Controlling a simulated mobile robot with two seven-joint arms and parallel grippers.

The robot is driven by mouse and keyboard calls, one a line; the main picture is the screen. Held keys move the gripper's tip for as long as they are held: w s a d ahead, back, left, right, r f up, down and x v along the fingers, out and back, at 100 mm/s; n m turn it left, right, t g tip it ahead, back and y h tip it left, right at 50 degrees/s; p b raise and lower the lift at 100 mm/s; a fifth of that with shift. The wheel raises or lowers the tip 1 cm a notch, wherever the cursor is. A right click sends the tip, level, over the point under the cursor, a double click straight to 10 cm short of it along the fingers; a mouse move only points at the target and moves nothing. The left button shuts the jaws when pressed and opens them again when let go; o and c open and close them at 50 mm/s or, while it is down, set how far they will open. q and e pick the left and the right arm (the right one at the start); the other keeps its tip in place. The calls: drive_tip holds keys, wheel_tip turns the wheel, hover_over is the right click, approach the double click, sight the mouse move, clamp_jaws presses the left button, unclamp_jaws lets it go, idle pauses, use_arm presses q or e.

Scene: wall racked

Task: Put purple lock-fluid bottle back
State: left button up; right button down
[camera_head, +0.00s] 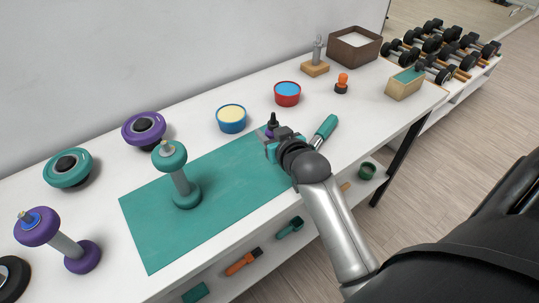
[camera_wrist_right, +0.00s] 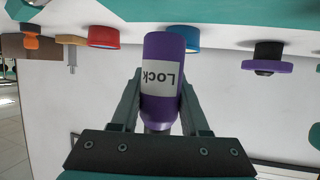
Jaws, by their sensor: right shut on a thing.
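The purple lock-fluid bottle (camera_wrist_right: 162,112) with a white "Lock" label is between the fingers of my right gripper (camera_wrist_right: 160,90) in the right wrist view. The label reads upside down there. In the head view my right gripper (camera_head: 272,143) is over the far right end of the teal mat (camera_head: 150,235). The bottle's dark nozzle (camera_head: 273,119) rises above the fingers, and most of its body is hidden by the gripper. I cannot tell whether the bottle touches the table. My left gripper is not in view.
A teal-handled tool (camera_head: 326,126) lies just right of the gripper. A blue tub (camera_head: 231,119) and a red tub (camera_head: 287,94) stand behind. A teal dumbbell (camera_head: 180,182) stands on the mat. An orange-topped stamp (camera_head: 342,84) and brown box (camera_head: 354,48) are further back.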

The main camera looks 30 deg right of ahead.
drive_tip(key=shift+f+b, duration=0.85)
drive_tip(key=shift+f, duration=2.3)
drive_tip(key=shift+f, duration=0.15)
drive_tip(key=shift+c, duration=2)
unclamp_jaws()
drive_tip(key=shift+s+r, duration=0.2)
drive_tip(key=shift+r, duration=0.05)
drive_tip(key=p+v, duration=0.2)
drive_tip(key=v, duration=0.9)
drive_tip(key=shift+s+a+r+p, duration=0.1)
drive_tip(key=shift+s+r+p, duration=0.05)
drive_tip(key=shift+s+p, duration=0.15)
